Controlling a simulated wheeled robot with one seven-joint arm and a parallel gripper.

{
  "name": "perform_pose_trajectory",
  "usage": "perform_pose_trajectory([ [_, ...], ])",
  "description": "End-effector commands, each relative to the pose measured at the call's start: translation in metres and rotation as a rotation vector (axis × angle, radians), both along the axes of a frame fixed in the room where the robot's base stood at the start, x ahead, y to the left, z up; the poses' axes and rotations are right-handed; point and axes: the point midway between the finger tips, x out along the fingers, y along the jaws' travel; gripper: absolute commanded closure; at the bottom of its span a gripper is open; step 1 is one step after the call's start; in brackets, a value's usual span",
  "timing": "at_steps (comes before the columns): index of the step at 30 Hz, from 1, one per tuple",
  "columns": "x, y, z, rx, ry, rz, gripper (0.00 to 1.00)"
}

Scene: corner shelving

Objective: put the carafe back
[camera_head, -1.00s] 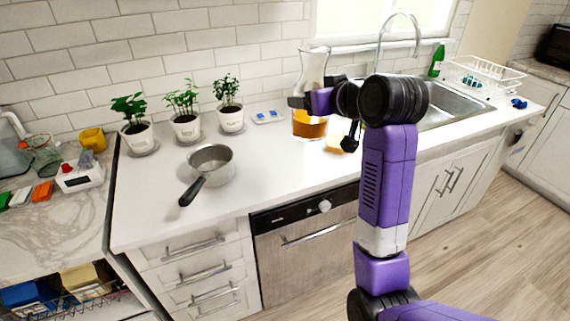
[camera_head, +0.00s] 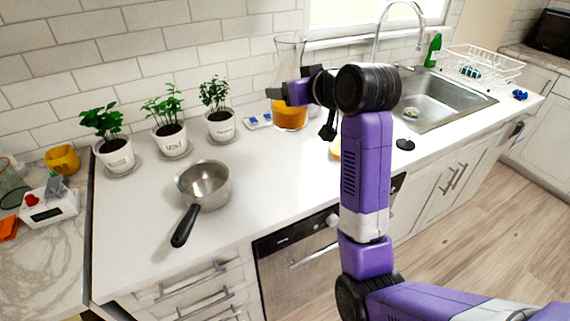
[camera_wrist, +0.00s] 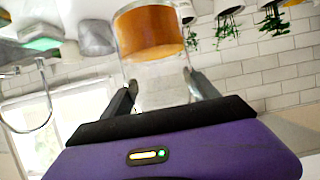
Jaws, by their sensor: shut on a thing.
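The carafe (camera_head: 290,113) is clear glass with a narrow waist, a flared top and orange liquid in its base. It is upright over the back of the white counter, close to the tiled wall. My gripper (camera_head: 284,93) is shut on its waist from the right. The wrist view, turned upside down, shows the carafe (camera_wrist: 150,36) between the two dark fingers of my gripper (camera_wrist: 160,88). I cannot tell whether its base touches the counter or hangs just above it.
Several potted plants (camera_head: 170,138) line the wall at left, with a steel saucepan (camera_head: 203,184) in front. A small blue-and-white item (camera_head: 258,121) lies left of the carafe. A black disc (camera_head: 405,144) lies before the sink (camera_head: 440,101). The middle of the counter (camera_head: 270,175) is clear.

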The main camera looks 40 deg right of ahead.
Motion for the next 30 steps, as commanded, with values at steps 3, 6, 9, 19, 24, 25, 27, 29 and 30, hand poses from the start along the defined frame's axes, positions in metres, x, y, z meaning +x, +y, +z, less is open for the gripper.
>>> perform_pose_trajectory([
  [3, -0.001, 0.000, -0.025, 0.001, 0.003, 0.000, 1.00],
  [6, -0.001, 0.000, -0.047, 0.002, 0.003, 0.000, 1.00],
  [9, -0.001, 0.000, -0.069, 0.001, 0.002, 0.000, 1.00],
  [19, -0.001, 0.000, -0.132, 0.001, -0.001, 0.000, 1.00],
  [24, 0.000, 0.000, -0.144, 0.000, -0.004, 0.000, 1.00],
  [25, 0.000, 0.000, -0.145, -0.001, -0.005, 0.000, 1.00],
  [27, 0.000, 0.000, -0.151, 0.000, -0.003, 0.000, 1.00],
  [29, -0.001, 0.000, -0.159, 0.001, -0.001, 0.000, 1.00],
  [30, -0.001, 0.001, -0.165, 0.001, -0.001, 0.001, 1.00],
])
